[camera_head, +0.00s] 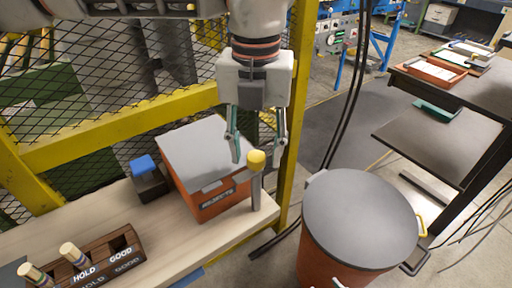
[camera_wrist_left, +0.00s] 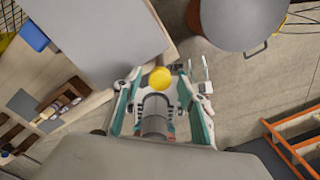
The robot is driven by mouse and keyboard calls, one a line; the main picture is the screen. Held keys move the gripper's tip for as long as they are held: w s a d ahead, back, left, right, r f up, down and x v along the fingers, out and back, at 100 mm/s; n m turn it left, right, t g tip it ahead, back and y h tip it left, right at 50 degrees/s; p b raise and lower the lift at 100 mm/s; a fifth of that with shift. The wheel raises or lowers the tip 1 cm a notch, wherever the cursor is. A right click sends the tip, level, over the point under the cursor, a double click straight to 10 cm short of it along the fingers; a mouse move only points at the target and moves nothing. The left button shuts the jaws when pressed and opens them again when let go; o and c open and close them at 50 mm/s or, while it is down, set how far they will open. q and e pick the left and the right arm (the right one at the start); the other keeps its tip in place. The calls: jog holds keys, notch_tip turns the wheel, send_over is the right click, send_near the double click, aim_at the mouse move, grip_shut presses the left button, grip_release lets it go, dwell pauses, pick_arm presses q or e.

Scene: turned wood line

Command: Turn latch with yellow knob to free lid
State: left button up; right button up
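The yellow knob (camera_head: 256,160) tops an upright grey latch post (camera_head: 256,192) at the front right corner of an orange box marked REJECTS (camera_head: 220,200). The box's flat grey lid (camera_head: 205,150) looks closed. My left gripper (camera_head: 259,152) points down over the knob, with its fingers open on either side of it. In the left wrist view the knob (camera_wrist_left: 159,78) shows between the spread fingers (camera_wrist_left: 160,88), with a gap on both sides. I see no finger clearly touching the knob.
A small dark block with a blue top (camera_head: 143,165) stands left of the box. A wooden rack (camera_head: 95,262) marked HOLD and GOOD sits at the bench's front left. A grey-lidded orange drum (camera_head: 360,220) stands right. Yellow-framed mesh fencing (camera_head: 120,135) runs behind.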

aim_at(256, 156)
pick_arm(q)
notch_tip(256, 156, up, 12)
dwell(0.6)
